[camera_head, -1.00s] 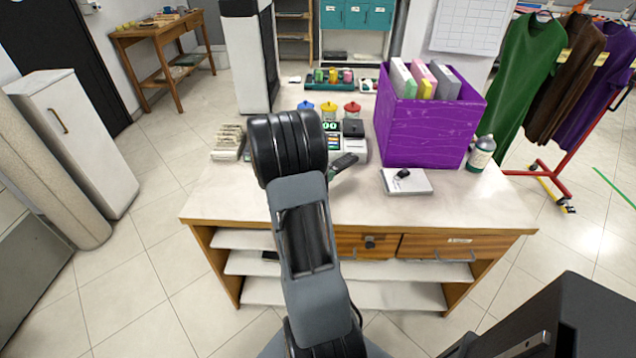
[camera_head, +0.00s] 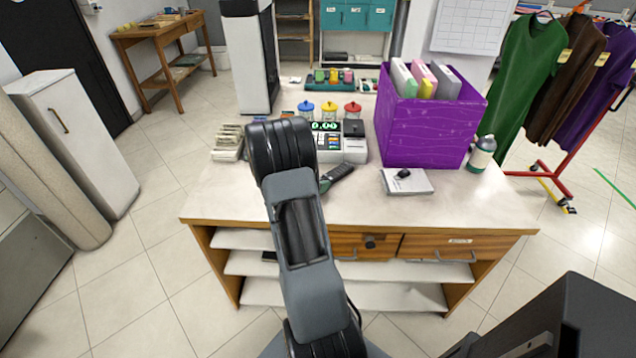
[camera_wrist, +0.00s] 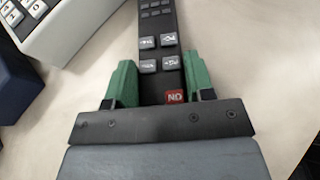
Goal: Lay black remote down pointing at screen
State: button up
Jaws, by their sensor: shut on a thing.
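The black remote (camera_head: 340,171) is at the middle of the white counter, just in front of the cash register (camera_head: 350,146); the wrist view also shows the remote (camera_wrist: 161,50), with grey buttons and one red button. My gripper (camera_wrist: 158,66) has its green fingers shut on the remote, one on each side of its near end. The far end of the remote slants to the right in the head view. It is low over the counter; I cannot tell whether it touches. The register's small screen (camera_head: 325,126) shows green digits. My arm hides part of the counter and most of the gripper.
A purple box (camera_head: 425,130) with folders stands to the right. A stack of tags (camera_head: 228,142) is left of my arm. The counter's front strip (camera_head: 400,212) is clear.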

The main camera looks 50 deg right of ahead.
jog(key=o, duration=1)
jog(key=shift+f, duration=0.1)
